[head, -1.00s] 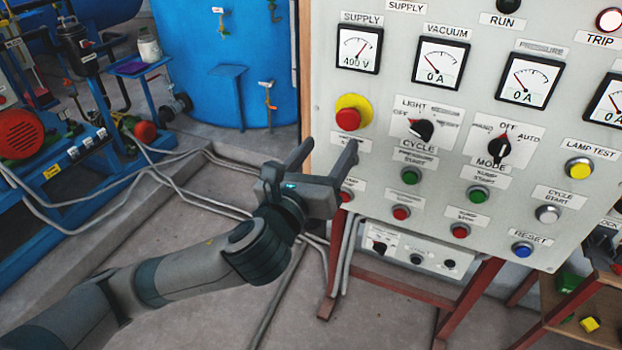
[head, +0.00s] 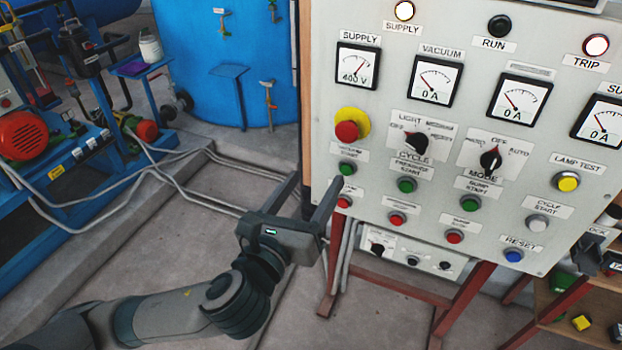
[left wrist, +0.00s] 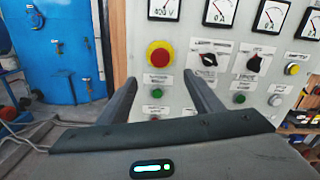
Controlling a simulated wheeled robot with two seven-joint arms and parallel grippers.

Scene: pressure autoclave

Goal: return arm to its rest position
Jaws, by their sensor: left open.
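My left gripper (head: 308,205) is open and empty, low in front of the left edge of the grey control panel (head: 455,150). My left arm (head: 175,318) reaches in from the lower left. In the left wrist view my two fingers (left wrist: 160,95) stand apart with nothing between them, and the panel shows beyond. The red emergency button (head: 347,131) on its yellow plate is above the fingers, and a green button (head: 347,168) is near the right fingertip in the head view. I cannot tell the exact gap between the fingertips and the panel. My right gripper does not show.
The panel stands on red legs (head: 333,270). A blue tank (head: 225,75) and blue machinery with a red motor (head: 22,135) are at the left. Cables (head: 180,170) run over the floor. A wooden shelf (head: 560,300) is at lower right.

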